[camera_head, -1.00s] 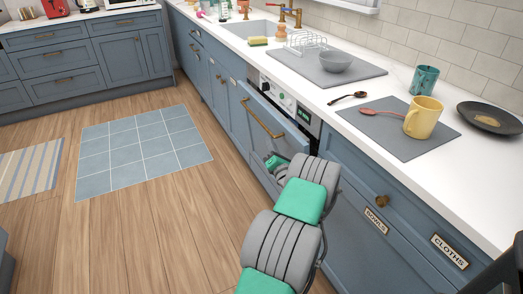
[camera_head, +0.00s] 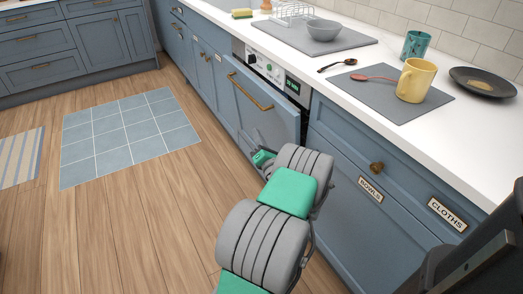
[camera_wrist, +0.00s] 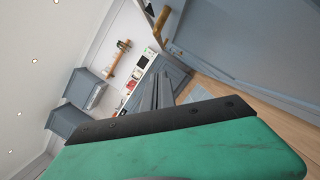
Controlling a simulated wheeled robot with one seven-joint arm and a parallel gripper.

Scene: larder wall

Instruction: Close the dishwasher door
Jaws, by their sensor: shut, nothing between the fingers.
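The dishwasher door (camera_head: 254,112) is a blue panel with a brass bar handle (camera_head: 250,92). It stands slightly ajar, its top tilted out from the white control panel (camera_head: 268,68), with a dark gap at its right side. My gripper (camera_head: 262,158) is low in front of the door's face, below the handle, and partly hidden by my arm. In the wrist view its grey fingers (camera_wrist: 157,92) are together and empty. The handle also shows there (camera_wrist: 161,20), on the blue panel (camera_wrist: 220,40). I cannot tell whether the fingertips touch the door.
The white counter (camera_head: 345,92) above holds a grey bowl (camera_head: 323,30), a yellow mug (camera_head: 413,82) and a dark plate (camera_head: 483,82). A closed blue cabinet labelled bowls (camera_head: 370,189) is right of the door. The wooden floor (camera_head: 130,220) and blue tiled mat (camera_head: 128,135) are clear.

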